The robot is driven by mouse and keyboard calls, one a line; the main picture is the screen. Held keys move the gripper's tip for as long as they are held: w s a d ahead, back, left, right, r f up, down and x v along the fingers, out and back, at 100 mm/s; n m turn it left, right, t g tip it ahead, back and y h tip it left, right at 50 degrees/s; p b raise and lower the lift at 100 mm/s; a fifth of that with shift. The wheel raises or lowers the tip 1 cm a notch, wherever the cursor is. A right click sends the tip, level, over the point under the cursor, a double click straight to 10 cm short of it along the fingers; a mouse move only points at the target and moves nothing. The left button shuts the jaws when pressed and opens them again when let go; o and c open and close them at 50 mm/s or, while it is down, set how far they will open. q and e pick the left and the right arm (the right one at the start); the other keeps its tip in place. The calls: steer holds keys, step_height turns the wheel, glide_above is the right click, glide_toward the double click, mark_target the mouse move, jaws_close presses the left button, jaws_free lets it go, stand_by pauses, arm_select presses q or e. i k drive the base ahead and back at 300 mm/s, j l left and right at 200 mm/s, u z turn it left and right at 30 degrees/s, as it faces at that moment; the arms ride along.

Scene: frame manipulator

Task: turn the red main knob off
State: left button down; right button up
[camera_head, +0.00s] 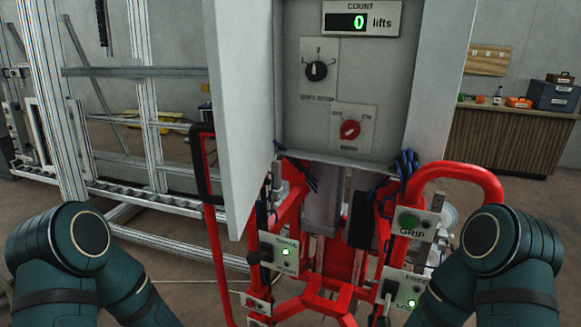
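The red main knob (350,130) sits on a pale label plate in the lower part of the grey control panel (300,120). Its handle looks tilted, from lower left to upper right. The plate's lettering is too small to read, so I cannot tell its setting by label. Nothing covers the knob. Only the bent teal links of my two arms show, at the lower left and lower right corners. Both grippers are out of the picture, and neither arm touches the panel.
A black knob (316,70) sits above the red one. The counter display (360,20) reads 0 lifts. An open grey door (238,110) stands left of the panel. Below are a red tube frame (470,170), a green GRIP button (409,222) and lit green lamps.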

mark_target(350, 129)
steer(key=i+j+z, duration=0.2)
steer(key=j, duration=0.2)
steer(key=j+z, duration=0.15)
steer(key=j, duration=0.2)
steer(key=i+j+z, duration=0.2)
steer(key=j, duration=0.25)
steer(key=k+l, duration=0.05)
steer(key=k, duration=0.05)
